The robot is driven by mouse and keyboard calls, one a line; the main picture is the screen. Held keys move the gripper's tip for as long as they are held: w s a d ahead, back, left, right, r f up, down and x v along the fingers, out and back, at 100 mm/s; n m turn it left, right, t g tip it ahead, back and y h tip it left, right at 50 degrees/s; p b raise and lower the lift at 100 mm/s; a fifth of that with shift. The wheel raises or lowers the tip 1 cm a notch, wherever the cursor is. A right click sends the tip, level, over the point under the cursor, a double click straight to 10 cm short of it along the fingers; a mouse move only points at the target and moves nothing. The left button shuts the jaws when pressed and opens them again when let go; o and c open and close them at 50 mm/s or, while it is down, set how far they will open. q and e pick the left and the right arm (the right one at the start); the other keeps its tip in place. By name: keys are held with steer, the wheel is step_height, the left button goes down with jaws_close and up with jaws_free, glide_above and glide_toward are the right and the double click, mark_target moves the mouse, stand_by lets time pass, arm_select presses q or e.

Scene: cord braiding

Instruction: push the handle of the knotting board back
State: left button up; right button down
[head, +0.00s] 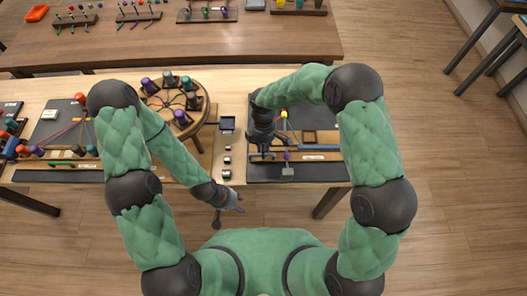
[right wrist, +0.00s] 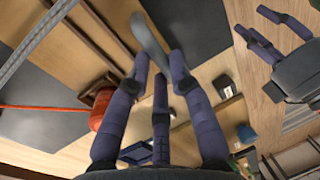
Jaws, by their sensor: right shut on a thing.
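The knotting board (head: 320,169) lies at the right end of the near table, with a wooden rail and a dark surface. My right gripper (head: 263,152) is over its left part. In the right wrist view, the fingers of my right gripper (right wrist: 158,68) are closed around a dark grey curved handle (right wrist: 147,36), whose far end sticks out past the fingertips. The fingers hide its near part. My left gripper (head: 236,205) hangs in front of the table edge, apart from the board. Its fingers look spread and empty in the right wrist view (right wrist: 268,32).
A round braiding stand (head: 205,108) with several bobbins is left of the board. Small dark items (head: 227,160) lie between them. In the right wrist view, a red bobbin (right wrist: 97,110) with a red cord is close to my right fingers. A second table (head: 150,45) stands behind.

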steer(key=shift+w+r, duration=0.1)
steer(key=shift+w, duration=0.2)
steer(key=c, duration=1.1)
jaws_free()
steer(key=shift+c, duration=0.2)
steer(key=shift+o, duration=0.2)
steer(key=v, duration=1.1)
steer(key=shift+r, duration=0.4)
